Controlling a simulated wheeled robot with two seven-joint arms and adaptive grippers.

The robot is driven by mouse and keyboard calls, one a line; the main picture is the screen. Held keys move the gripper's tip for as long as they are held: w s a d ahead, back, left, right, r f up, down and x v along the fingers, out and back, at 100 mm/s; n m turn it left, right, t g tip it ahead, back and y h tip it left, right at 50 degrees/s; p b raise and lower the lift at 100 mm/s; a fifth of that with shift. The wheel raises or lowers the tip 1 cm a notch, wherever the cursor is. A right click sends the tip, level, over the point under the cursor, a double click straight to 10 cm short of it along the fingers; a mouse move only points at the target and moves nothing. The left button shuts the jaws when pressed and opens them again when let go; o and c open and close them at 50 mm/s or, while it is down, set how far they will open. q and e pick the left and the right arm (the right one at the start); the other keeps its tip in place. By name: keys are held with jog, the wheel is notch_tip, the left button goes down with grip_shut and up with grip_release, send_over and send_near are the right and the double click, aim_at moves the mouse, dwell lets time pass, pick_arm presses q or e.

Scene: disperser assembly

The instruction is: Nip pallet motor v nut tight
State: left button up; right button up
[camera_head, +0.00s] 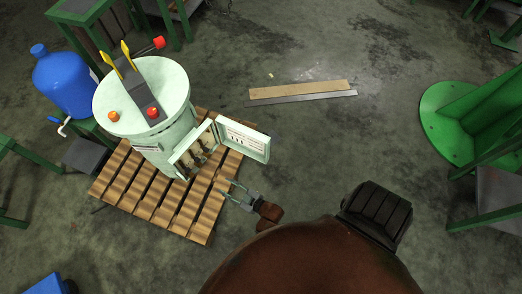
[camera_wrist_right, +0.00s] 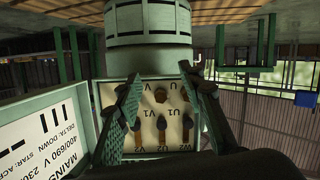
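The pale green motor (camera_head: 150,100) stands upright on a slatted wooden pallet (camera_head: 190,215). Its terminal box (camera_head: 196,150) is open, with the lid (camera_head: 243,139) swung out to the right. Some posts are partly hidden by the fingers, and I cannot tell how tight any nut is. My right gripper (camera_head: 229,188) is outside the box, open and pointing towards it. The fingers also frame the panel in the right wrist view (camera_wrist_right: 163,90). My left gripper is not in view.
A blue drum (camera_head: 64,82) stands left of the motor. A wooden plank and a grey strip (camera_head: 300,92) lie on the floor behind. A green stand (camera_head: 465,120) is at the right. Floor between plank and stand is clear.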

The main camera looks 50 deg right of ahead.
pick_arm(q)
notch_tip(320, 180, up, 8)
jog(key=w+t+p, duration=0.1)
jog(key=p, duration=0.5)
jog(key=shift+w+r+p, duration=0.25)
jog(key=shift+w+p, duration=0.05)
jog(key=shift+p, duration=0.05)
pick_arm(e)
jog(key=s+d+f+g, duration=0.1)
jog(key=s+f+g, duration=0.1)
jog(key=s+f, duration=0.2)
jog(key=s+d+f+g, duration=0.2)
jog(key=s+f+g, duration=0.1)
jog(key=s, duration=0.8)
jog(key=shift+f+m, duration=0.3)
jog(key=shift+f, duration=0.1)
jog(key=shift+s, duration=0.1)
